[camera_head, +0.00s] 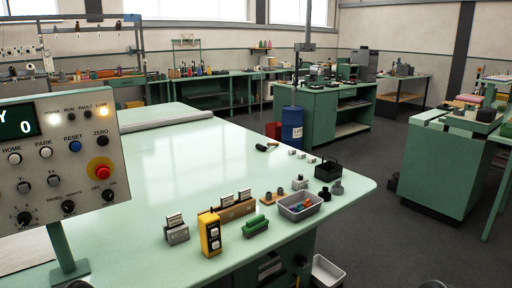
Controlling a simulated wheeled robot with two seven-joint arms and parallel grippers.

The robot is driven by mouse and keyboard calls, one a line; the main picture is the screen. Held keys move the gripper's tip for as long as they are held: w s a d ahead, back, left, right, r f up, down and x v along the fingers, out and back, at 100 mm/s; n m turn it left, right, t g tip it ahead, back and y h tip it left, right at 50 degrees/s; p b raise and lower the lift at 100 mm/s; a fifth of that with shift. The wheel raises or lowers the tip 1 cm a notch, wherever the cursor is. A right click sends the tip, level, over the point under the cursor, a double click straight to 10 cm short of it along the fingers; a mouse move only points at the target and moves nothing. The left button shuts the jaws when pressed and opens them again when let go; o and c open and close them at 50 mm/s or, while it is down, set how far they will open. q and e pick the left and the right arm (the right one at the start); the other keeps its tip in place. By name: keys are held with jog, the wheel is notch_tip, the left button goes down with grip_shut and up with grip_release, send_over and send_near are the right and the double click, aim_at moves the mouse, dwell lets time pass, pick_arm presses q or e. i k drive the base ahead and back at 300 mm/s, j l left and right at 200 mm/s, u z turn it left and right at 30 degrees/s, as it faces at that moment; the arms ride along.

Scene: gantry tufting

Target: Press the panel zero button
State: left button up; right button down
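The control panel (70,180) stands on a green post at the left of the table. Its ZERO button (102,141) is a dark round button at the upper right of the panel, beside the blue RESET button (75,146). The display (19,121) shows a Y and a 0. A red emergency knob (102,170) on a yellow base sits below the ZERO button. Nothing touches the panel. Neither of my grippers can be made out; only small dark rounded shapes show at the bottom edge.
The pale green table (190,160) is largely clear in the middle. A yellow handheld box (209,233), a green block (256,226) and a grey tray (300,207) stand near its front edge. A blue drum (292,128) stands behind the table.

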aim_at(104, 141)
jog(key=u, duration=1.35)
